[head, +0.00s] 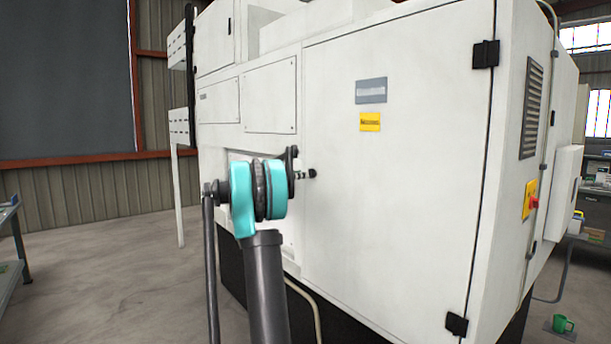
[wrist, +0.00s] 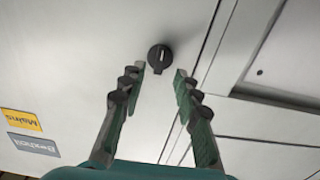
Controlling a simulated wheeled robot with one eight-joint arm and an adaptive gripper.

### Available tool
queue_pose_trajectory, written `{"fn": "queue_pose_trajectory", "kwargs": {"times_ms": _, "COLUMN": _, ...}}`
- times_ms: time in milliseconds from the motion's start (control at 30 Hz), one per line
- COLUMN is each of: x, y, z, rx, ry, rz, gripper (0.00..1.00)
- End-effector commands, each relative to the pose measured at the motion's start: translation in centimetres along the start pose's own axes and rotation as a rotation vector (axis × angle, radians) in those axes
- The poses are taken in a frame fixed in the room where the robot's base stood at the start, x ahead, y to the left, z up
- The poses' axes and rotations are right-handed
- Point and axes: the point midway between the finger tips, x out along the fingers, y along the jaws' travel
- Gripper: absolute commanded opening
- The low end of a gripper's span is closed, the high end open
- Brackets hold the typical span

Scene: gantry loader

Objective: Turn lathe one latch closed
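The lathe latch is a small round black knob (head: 312,173) on the left edge of the large white machine door (head: 400,220). In the wrist view the latch (wrist: 159,58) faces me, with a short pale mark that runs roughly up and down the picture. My gripper (wrist: 159,73) is open and empty, one finger to each side of the latch's line. The latch shows just past the fingertips, and I see no contact. In the head view my gripper (head: 301,174) is just left of the latch, mostly hidden behind my arm.
The door bears a grey label (head: 371,91) and a yellow label (head: 370,122). A yellow panel with a red knob (head: 534,203) is on the machine's right side. Floor at left is clear beside a bench (head: 10,250).

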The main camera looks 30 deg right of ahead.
Motion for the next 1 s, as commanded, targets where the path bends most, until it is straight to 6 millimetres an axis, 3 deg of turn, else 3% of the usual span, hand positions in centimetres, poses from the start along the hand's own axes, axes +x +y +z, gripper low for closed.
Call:
{"fn": "queue_pose_trajectory", "kwargs": {"times_ms": 233, "x": 3.1, "y": 0.0, "z": 0.0, "rx": 0.0, "ry": 0.0, "rz": 0.0, "gripper": 0.32}}
{"fn": "queue_pose_trajectory", "kwargs": {"times_ms": 633, "x": 3.8, "y": 0.0, "z": 0.0, "rx": 0.0, "ry": 0.0, "rz": -0.001, "gripper": 0.32}}
{"fn": "queue_pose_trajectory", "kwargs": {"times_ms": 900, "x": 3.8, "y": 0.0, "z": 0.0, "rx": 0.0, "ry": 0.0, "rz": -0.001, "gripper": 0.0}}
{"fn": "queue_pose_trajectory", "kwargs": {"times_ms": 1000, "x": 3.8, "y": 0.0, "z": 0.0, "rx": 0.0, "ry": 0.0, "rz": -0.001, "gripper": 0.0}}
